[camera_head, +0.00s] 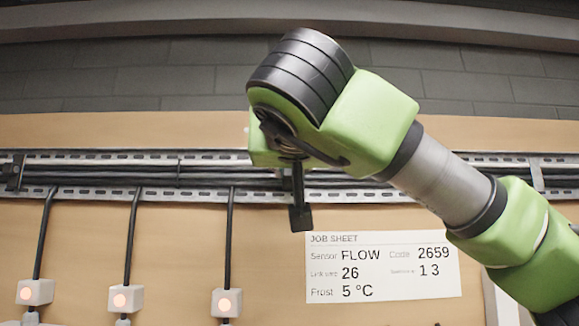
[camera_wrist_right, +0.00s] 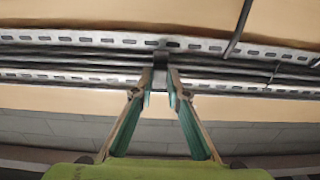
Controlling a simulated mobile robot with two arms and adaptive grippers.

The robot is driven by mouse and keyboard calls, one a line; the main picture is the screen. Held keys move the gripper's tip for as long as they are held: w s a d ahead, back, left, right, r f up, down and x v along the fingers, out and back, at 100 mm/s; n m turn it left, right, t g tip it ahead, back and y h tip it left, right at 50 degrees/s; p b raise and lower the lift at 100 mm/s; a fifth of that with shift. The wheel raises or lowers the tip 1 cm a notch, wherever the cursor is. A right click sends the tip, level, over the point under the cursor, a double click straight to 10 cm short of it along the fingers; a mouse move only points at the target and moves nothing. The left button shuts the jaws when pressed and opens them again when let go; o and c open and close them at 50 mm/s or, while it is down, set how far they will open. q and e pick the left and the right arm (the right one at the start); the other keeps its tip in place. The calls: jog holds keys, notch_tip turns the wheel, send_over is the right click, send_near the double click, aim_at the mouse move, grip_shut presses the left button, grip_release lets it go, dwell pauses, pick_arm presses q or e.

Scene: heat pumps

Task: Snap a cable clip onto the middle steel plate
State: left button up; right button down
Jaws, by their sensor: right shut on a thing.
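My right gripper (camera_head: 285,150) is in front of the cable tray (camera_head: 130,192), its fingers mostly hidden by the wrist. In the right wrist view its fingertips (camera_wrist_right: 160,88) are close together on a small dark piece, the cable clip (camera_wrist_right: 160,72), against the tray's cables. In the head view a black strip (camera_head: 300,200) with a wider lower end hangs below the gripper, apparently part of this clip. A pale steel plate (camera_head: 537,174) crosses the tray at the right. The middle plate is hidden behind my gripper. I cannot tell whether the clip touches it.
A black clip (camera_head: 14,172) sits across the tray's left end. Black cables (camera_head: 131,235) drop from the tray to white boxes with lit orange spots (camera_head: 121,299). A job sheet (camera_head: 383,266) is on the tan panel below my arm. Grey tiles (camera_head: 160,75) are above.

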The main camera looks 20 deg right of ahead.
jog(key=shift+w+d, duration=0.1)
jog(key=shift+w, duration=0.1)
dwell(0.4)
jog(key=c, duration=2.1)
grip_release()
jog(key=shift+w, duration=0.1)
jog(key=shift+b+v, duration=0.45)
jog(key=shift+v, duration=6.65)
